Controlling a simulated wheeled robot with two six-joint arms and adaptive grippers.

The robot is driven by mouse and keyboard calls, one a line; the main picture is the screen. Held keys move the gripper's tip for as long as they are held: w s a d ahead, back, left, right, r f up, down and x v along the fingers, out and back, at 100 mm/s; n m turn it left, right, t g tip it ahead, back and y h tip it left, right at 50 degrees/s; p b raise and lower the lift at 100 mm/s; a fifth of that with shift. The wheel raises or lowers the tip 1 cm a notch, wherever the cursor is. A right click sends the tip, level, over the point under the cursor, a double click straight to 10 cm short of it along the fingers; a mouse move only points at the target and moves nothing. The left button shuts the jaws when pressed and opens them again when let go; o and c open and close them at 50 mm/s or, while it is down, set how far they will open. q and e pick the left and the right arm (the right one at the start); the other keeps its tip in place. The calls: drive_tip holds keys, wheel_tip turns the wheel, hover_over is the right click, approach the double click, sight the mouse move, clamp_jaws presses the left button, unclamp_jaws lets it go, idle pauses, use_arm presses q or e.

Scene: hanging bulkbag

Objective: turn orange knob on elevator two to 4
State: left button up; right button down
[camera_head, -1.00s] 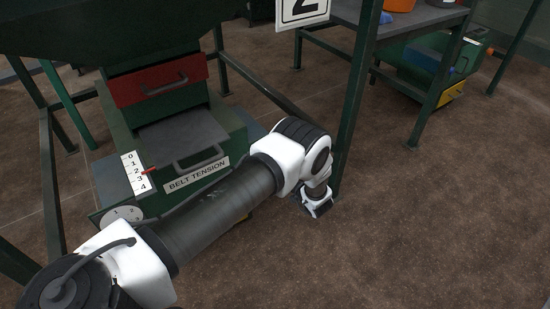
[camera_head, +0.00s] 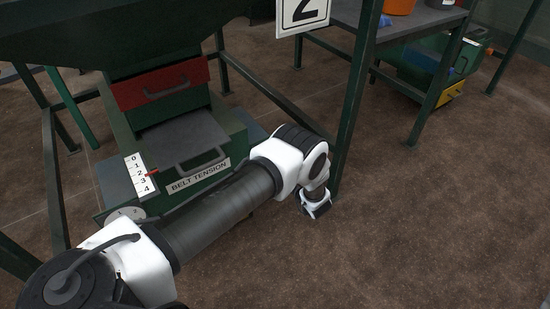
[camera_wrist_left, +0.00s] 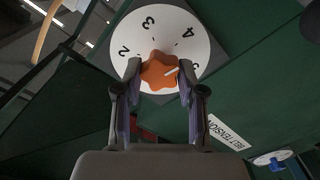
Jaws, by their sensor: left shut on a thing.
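The orange knob (camera_wrist_left: 159,71) sits at the centre of a white numbered dial (camera_wrist_left: 151,22) in the left wrist view. Its white mark points right, close to the 5 at the dial's edge. My left gripper (camera_wrist_left: 160,76) is shut on the knob, one finger on each side. In the head view the dial (camera_head: 124,213) shows only in part, behind my left arm, and the knob and gripper are hidden there. A sign with a 2 (camera_head: 303,12) hangs above. My right gripper is in neither view.
A red drawer (camera_head: 160,82) is above. Green frame posts (camera_head: 354,100) stand nearby. The brown floor at right is open.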

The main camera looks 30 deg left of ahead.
use_arm(q)
drive_tip(key=shift+n, duration=1.2)
drive_tip(key=o, duration=1.1)
drive_tip(key=shift+o, duration=0.2)
drive_tip(key=v, duration=1.2)
